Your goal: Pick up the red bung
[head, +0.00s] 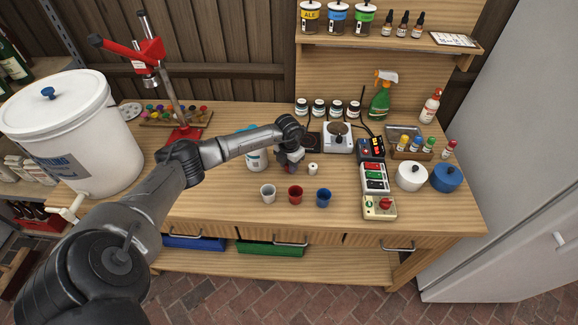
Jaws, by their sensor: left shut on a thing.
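My left gripper (289,164) reaches in over the middle of the bench and points down. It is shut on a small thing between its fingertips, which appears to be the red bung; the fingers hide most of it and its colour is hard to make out. A small white piece (313,169) stands just right of the fingertips. My right gripper is not in view.
A white cup (268,193), red cup (295,194) and blue cup (323,197) stand in front of the gripper. A white tub (257,161) is close on its left, a scale (338,143) behind right. Control boxes (375,178) stand right. The front left bench is clear.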

